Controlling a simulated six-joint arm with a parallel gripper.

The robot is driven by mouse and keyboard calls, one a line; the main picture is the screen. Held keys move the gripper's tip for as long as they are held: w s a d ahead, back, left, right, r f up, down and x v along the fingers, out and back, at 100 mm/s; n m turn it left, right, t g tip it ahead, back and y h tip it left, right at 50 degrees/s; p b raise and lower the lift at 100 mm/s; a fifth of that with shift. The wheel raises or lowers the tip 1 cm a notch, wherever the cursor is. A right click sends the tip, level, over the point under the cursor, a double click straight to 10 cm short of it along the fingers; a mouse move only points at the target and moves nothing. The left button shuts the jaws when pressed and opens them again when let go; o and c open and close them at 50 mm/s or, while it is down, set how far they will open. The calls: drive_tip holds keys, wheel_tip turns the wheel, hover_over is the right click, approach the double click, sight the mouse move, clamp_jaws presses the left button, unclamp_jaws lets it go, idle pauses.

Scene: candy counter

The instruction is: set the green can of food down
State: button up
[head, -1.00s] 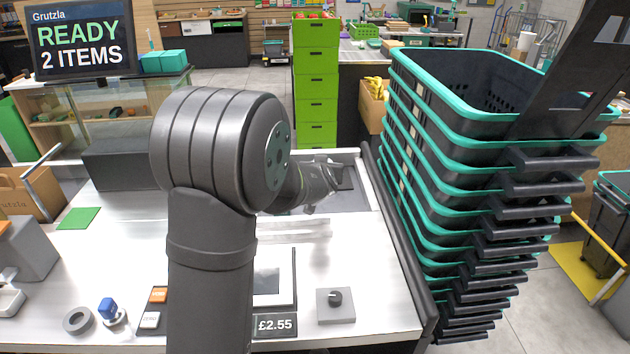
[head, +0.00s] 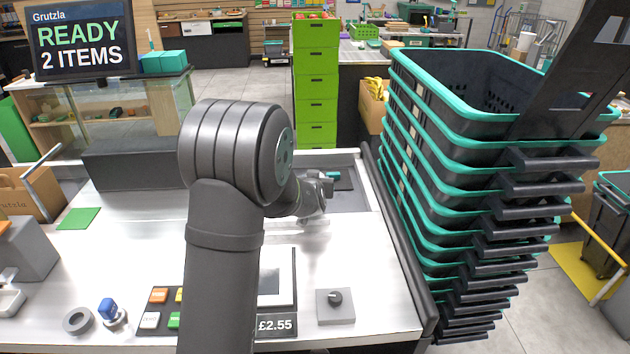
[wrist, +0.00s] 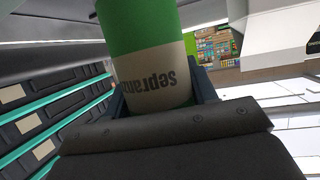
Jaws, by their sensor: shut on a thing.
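The green can of food (wrist: 148,50) fills the upper middle of the wrist view. It has a green band and a cream band with dark lettering that reads upside down there. My gripper (wrist: 163,92) is shut on the can, with a dark finger on each side of it. In the head view my gripper (head: 322,190) is at the far end of the white counter (head: 370,270), by the dark recessed section. I cannot make out the can in the head view, nor whether it touches a surface.
A tall stack of dark baskets with teal rims (head: 440,190) stands close on the right. The card terminal (head: 272,280), keypad (head: 158,308) and a grey knob box (head: 335,305) are on the near counter. A dark box (head: 130,165) and green mat (head: 79,218) are at left.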

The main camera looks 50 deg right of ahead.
drive_tip(key=shift+f, duration=0.4)
drive_tip(key=o, duration=1.3)
drive_tip(key=shift+f, duration=0.1)
drive_tip(key=shift+r, duration=0.4)
drive_tip(key=v, duration=1.2)
drive_tip(key=shift+r, duration=0.15)
